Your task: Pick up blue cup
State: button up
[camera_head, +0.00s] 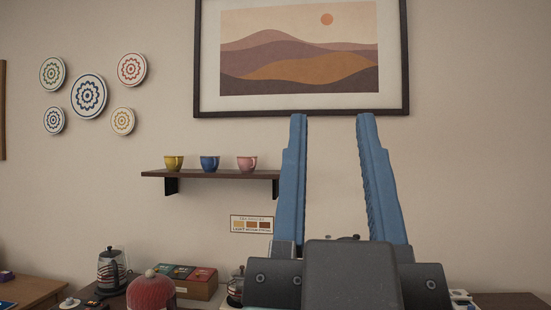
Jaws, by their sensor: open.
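The blue cup (209,163) stands upright on a dark wall shelf (215,174), between a yellow cup (174,163) on its left and a pink cup (246,163) on its right. My gripper (332,118) shows large in the head view, to the right of the cups, with its two blue fingers pointing up. It is open, with a wide gap between the fingers and only wall and picture frame behind. The left finger overlaps the right end of the shelf. All three cups are unobstructed.
A framed landscape picture (300,103) hangs above the shelf, and several decorative plates (89,96) hang at left. Below are a glass press (111,270), a red rounded object (152,294) and a box of packets (200,285). The wall around the cups is clear.

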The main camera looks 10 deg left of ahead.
aim_at(209, 163)
jog(key=i+j, duration=1.1)
jog(key=i, duration=0.25)
